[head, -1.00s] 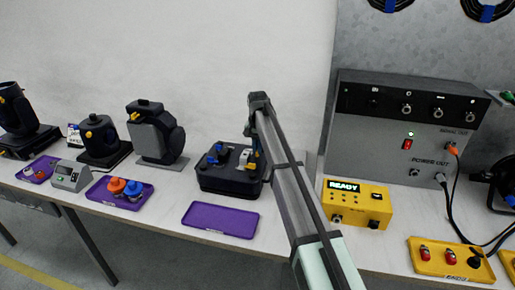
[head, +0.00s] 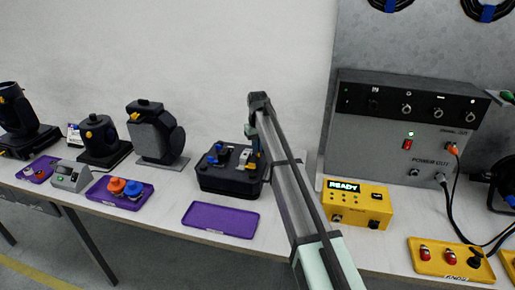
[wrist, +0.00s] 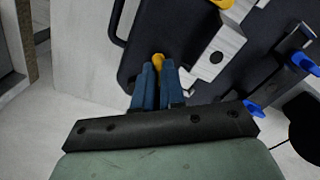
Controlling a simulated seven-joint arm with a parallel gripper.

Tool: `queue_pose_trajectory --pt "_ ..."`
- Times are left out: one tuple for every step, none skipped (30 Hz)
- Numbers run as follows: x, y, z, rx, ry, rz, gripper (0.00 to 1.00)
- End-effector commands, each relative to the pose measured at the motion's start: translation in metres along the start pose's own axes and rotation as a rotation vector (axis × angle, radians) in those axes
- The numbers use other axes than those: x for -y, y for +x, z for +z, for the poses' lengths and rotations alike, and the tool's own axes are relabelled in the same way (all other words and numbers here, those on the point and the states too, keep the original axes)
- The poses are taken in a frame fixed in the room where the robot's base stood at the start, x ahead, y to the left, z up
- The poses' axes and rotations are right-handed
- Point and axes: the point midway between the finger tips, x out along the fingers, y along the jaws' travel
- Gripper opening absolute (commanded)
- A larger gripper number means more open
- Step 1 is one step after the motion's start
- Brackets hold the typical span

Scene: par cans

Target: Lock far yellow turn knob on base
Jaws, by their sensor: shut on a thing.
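The base (head: 229,182) is a black box with grey and blue fittings on top, standing on the table in the middle of the head view. In the wrist view its dark top (wrist: 180,40) fills the upper part. My gripper (wrist: 158,70) is shut on a yellow turn knob (wrist: 158,59) near the base's edge; the fingers cover most of the knob. A second yellow knob (wrist: 222,3) shows at the top of the wrist view beside a grey block. In the head view my arm hides the right side of the base and most of my gripper.
A blue lever (wrist: 305,63) sits to the right of the grip in the wrist view. A purple tray (head: 220,219) lies in front of the base. A yellow box reading READY (head: 358,204) stands right of my arm. Bare table shows left of the base.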

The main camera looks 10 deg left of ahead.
Motion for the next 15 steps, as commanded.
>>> queue_pose_trajectory --pt "0.0000 -0.0006 -0.0001 0.000 -0.045 0.000 0.00" --pt "0.0000 -0.0006 -0.0001 0.000 -0.073 0.000 0.00" --pt "0.0000 -0.0006 -0.0001 0.000 -0.111 0.000 0.00" --pt "0.0000 -0.0006 -0.0001 0.000 -0.139 0.000 0.00" --pt "0.0000 -0.0006 -0.0001 0.000 -0.168 0.000 0.00" --pt "0.0000 -0.0006 -0.0001 0.000 -0.206 0.000 0.00" --pt "0.0000 -0.0006 -0.0002 0.000 -0.234 0.000 0.00" --pt "0.0000 -0.0006 -0.0001 0.000 -0.263 0.000 0.00" --pt "0.0000 -0.0006 -0.0002 0.000 -0.301 0.000 0.00" --pt "0.0000 -0.0006 -0.0001 0.000 -0.329 0.000 0.00" --pt "0.0000 -0.0006 -0.0002 0.000 -0.358 0.000 0.00" --pt "0.0000 -0.0006 -0.0002 0.000 -0.396 0.000 0.00" --pt "0.0000 -0.0006 -0.0002 0.000 -0.424 0.000 0.00" --pt "0.0000 -0.0007 -0.0002 0.000 -0.453 0.000 0.00" --pt "0.0000 -0.0007 -0.0002 0.000 -0.490 0.000 0.00"
